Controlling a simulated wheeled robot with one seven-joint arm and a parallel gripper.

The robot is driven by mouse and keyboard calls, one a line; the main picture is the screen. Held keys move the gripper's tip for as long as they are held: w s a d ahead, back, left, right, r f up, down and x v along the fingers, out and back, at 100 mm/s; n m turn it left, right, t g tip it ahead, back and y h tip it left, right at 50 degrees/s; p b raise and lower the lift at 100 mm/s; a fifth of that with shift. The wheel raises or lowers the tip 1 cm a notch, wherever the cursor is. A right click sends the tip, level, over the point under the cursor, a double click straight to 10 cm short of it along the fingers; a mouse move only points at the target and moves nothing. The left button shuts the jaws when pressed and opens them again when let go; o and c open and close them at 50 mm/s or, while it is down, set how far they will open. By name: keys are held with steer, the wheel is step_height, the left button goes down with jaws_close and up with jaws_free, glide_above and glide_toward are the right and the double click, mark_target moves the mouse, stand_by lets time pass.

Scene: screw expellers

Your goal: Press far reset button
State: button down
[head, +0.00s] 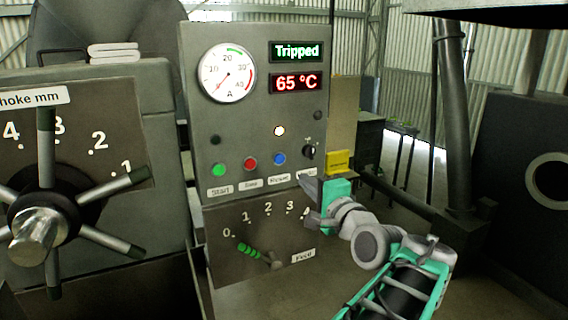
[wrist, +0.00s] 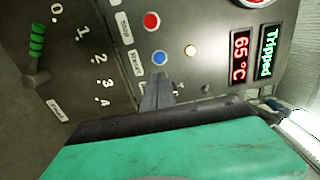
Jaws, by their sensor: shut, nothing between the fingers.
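The blue button (head: 279,159) sits on the grey control panel (head: 250,120), right of the red button, above a label that reads Reset. In the wrist view the blue button (wrist: 159,58) shows just beyond my fingertips. My gripper (head: 306,181) is shut and empty, in front of the panel's right side, below and right of the blue button. In the wrist view my gripper (wrist: 164,79) points toward the button with a small visible gap; the depth to the panel is unclear. The upper display (head: 296,51) reads Tripped.
The red button (head: 250,163) and green button (head: 219,170) are left of the blue one. A lit lamp (head: 279,131) is above it. A dark knob (head: 309,151) is close above my gripper. The green-handled feed lever (head: 250,252) is below. A spoked handwheel (head: 40,225) stands left.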

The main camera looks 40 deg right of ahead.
mark_target(280, 158)
steer(key=p+x, duration=0.3)
steer(key=x, duration=0.9)
steer(key=shift+w+d+f, duration=0.1)
steer(key=shift+w, duration=0.15)
steer(key=shift+w+d, duration=0.1)
steer(key=shift+w, duration=0.35)
steer(key=shift+r, duration=0.35)
steer(key=shift+s+f, duration=0.15)
steer(key=b+v, duration=0.3)
steer(key=v, duration=1.1)
steer(key=shift+b, duration=0.35)
